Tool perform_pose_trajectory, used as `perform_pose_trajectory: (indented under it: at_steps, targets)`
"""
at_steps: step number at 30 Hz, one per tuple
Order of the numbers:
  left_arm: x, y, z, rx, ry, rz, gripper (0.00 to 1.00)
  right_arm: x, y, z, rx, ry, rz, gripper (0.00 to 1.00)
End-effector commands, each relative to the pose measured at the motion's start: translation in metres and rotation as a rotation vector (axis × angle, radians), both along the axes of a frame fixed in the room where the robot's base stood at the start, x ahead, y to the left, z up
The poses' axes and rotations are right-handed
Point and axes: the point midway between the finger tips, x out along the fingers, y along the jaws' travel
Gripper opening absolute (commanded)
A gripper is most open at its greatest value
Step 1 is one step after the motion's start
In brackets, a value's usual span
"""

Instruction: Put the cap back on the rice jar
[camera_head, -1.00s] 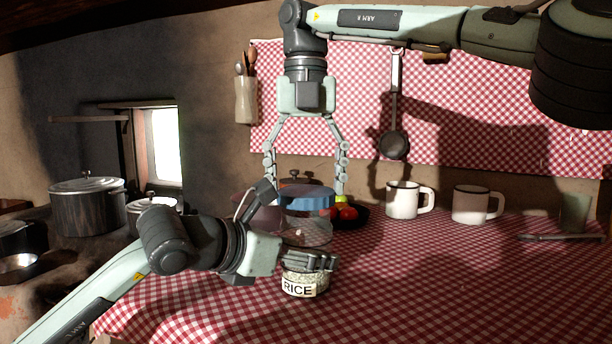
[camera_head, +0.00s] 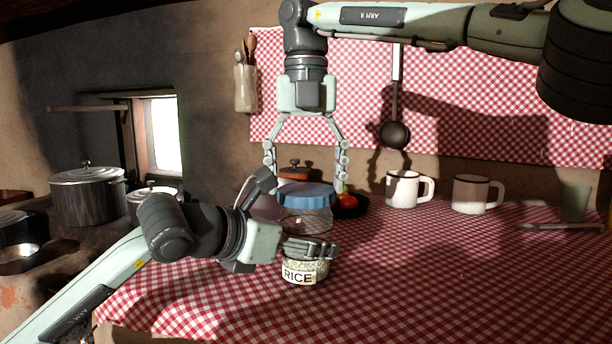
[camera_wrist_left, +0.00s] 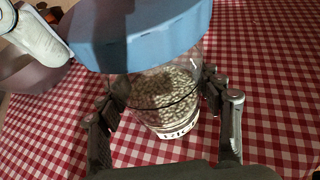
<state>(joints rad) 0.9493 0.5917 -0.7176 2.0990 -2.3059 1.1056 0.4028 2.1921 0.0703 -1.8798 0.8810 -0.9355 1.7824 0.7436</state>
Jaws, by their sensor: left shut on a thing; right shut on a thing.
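The rice jar (camera_head: 304,273) is clear glass with pale grains and a RICE label, standing upright on the checked cloth. My left gripper (camera_head: 295,218) is shut around its body from the left; the left wrist view shows its two fingers on either side of the jar (camera_wrist_left: 165,95). The blue cap (camera_head: 306,195) is level over the jar mouth. My right gripper (camera_head: 306,180) points down from above and is shut on the cap. In the left wrist view the cap (camera_wrist_left: 140,35) hides the rim, so I cannot tell whether cap and jar touch.
A white mug (camera_head: 403,189) and a brownish mug (camera_head: 471,194) stand back right. The cloth's right front is clear.

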Motion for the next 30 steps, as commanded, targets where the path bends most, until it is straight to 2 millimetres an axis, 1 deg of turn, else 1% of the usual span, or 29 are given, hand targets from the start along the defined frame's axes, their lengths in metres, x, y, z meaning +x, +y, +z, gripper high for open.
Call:
perform_pose_trajectory:
  at_steps: [9,10,14,17,30]
  targets:
    - [-0.0001,-0.0001,-0.0009,0.001,0.001,0.0,0.14,-0.0002,-0.0001,-0.0067,0.0,0.001,0.0,0.6]
    - [-0.0001,-0.0001,-0.0009,0.001,0.001,0.0,0.0,-0.0002,-0.0001,-0.0063,0.0,0.0,-0.001,0.6]
    - [-0.0001,0.0,-0.0009,0.001,0.001,0.0,0.0,-0.0002,-0.0004,-0.006,0.0,0.0,-0.071,0.6]
    - [0.0,-0.0001,-0.001,0.001,0.001,0.0,0.0,-0.0004,-0.0011,-0.0059,0.002,0.0,-0.247,0.6]
    - [0.0001,0.0001,-0.0013,0.001,0.003,0.0,0.0,-0.0034,-0.0042,-0.0058,0.002,0.0,-1.354,0.6]
